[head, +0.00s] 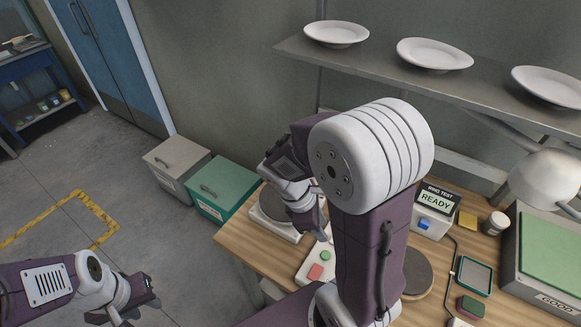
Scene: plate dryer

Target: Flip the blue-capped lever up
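No blue-capped lever can be made out for certain. A small blue part (425,223) shows on the front of the white box (436,203) with the READY display, and I cannot tell whether it is a lever. My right arm fills the middle of the view and hides part of the bench. My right gripper (312,222) points down over the bench, near the control box (303,277) with red and green buttons; its fingers are mostly hidden. My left gripper (139,290) is low at the left over the floor, far from the bench; its finger gap is unclear.
The wooden bench (250,248) carries a round-topped device (270,207), a grey disc (417,273), a sponge (471,307), a cup (495,223) and a green-topped GOOD tray (552,245). A shelf (385,62) with white plates hangs above. Two bins stand left.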

